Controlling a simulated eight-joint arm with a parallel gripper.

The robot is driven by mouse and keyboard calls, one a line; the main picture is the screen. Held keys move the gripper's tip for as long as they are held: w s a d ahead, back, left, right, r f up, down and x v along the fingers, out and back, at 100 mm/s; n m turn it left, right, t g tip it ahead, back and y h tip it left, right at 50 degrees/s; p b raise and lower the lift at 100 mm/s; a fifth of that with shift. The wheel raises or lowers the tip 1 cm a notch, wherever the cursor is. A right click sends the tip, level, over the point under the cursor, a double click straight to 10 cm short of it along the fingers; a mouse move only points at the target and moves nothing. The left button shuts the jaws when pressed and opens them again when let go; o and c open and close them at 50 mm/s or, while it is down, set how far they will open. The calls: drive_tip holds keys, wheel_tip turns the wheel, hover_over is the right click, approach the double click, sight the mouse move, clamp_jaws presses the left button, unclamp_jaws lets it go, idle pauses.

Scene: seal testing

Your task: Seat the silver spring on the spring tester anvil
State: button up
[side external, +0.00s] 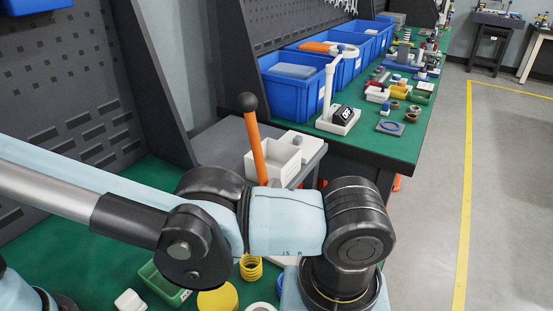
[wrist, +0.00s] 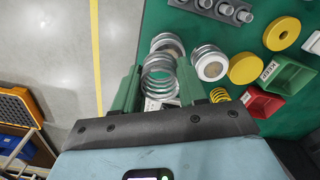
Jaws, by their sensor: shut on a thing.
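In the wrist view my gripper (wrist: 160,75) has its two green fingers on either side of a silver spring (wrist: 158,83) and is shut on it. A pale round disc with a silver rim (wrist: 167,42) shows just beyond the held spring. I cannot tell whether it is the tester anvil or whether the spring touches it. A second silver spring (wrist: 207,51) stands to the right, at a white disc (wrist: 210,69). In the side view my arm hides the gripper and held spring. An orange lever with a black knob (side external: 257,145) rises behind the arm.
A yellow spring (wrist: 219,95), a yellow disc (wrist: 243,68), a green bin (wrist: 287,76) and a red bin (wrist: 260,103) lie right of the gripper. A grey block with several silver cylinders (wrist: 215,9) is beyond. Open floor (wrist: 50,50) lies left of the bench.

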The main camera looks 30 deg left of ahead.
drive_tip(key=w+a+f+n, duration=0.1)
drive_tip(key=w+a+n, duration=0.1)
drive_tip(key=w+a, duration=0.2)
drive_tip(key=w+a+f+n, duration=0.1)
drive_tip(key=w+a, duration=0.3)
drive_tip(key=w, duration=0.4)
drive_tip(key=w+a+f+n, duration=0.1)
drive_tip(key=w+a+n, duration=0.1)
drive_tip(key=w+a, duration=0.2)
drive_tip(key=shift+w+a+f+n, duration=0.1)
drive_tip(key=shift+w+a+n, duration=0.05)
drive_tip(key=shift+w, duration=0.6)
drive_tip(key=shift+w+a+f+n, duration=0.1)
drive_tip(key=shift+w+n, duration=0.05)
drive_tip(key=shift+w, duration=0.6)
drive_tip(key=shift+f, duration=2.05)
drive_tip(key=shift+f, duration=0.85)
drive_tip(key=o, duration=1.2)
wheel_tip(320, 180, up, 9)
drive_tip(key=shift+a, duration=0.1)
